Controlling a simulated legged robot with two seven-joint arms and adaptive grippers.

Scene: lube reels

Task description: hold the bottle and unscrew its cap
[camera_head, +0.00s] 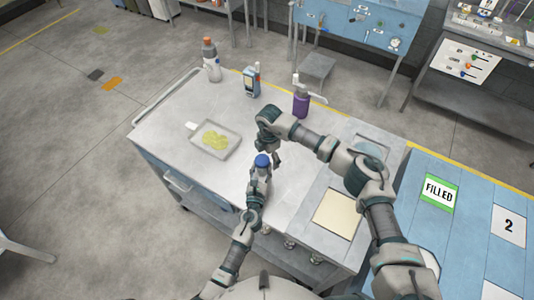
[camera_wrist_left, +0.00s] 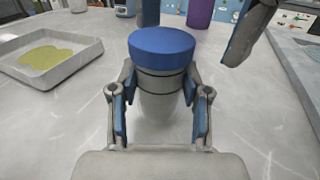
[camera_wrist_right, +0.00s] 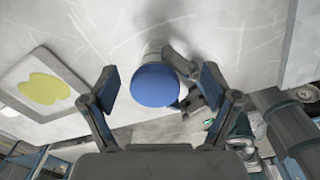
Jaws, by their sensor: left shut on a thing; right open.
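The bottle (camera_wrist_left: 163,108) is light grey-white and stands upright on the metal cart top, with a blue cap (camera_wrist_left: 162,48) on it. The cap also shows in the head view (camera_head: 262,161) and in the right wrist view (camera_wrist_right: 155,86). My left gripper (camera_wrist_left: 160,100) is shut on the bottle's body below the cap, one finger on each side. My right gripper (camera_wrist_right: 158,80) is open above the cap, its fingers apart on either side and not touching it. In the head view my right gripper (camera_head: 273,153) is close over the bottle.
A tray (camera_head: 229,152) with a yellow-green puddle lies left of the bottle. A beige panel (camera_head: 337,213) lies at right.

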